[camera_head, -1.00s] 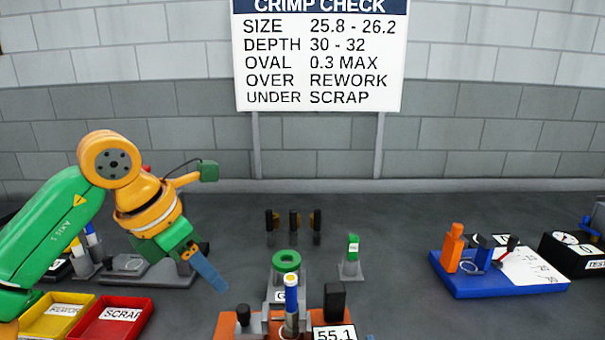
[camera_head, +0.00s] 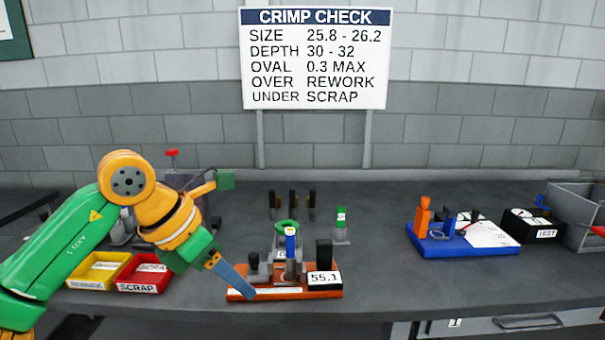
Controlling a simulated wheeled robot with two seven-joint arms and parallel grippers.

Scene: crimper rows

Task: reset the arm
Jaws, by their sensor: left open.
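My left arm comes in from the left, green and orange. Its left gripper (camera_head: 232,277) reaches down to the right with a blue-grey finger, beside the left end of the orange crimp fixture (camera_head: 290,292). I see nothing held in it. The fixture carries a green-topped post, a blue and white upright piece (camera_head: 291,243), a black block and a display (camera_head: 324,278) reading 55.1. In the picture the finger overlaps the fixture's left edge; I cannot tell whether they touch. My right gripper does not show.
A blue board (camera_head: 463,251) with tools, a black TEST box (camera_head: 545,234) and a grey bin (camera_head: 584,240) stand at the right.

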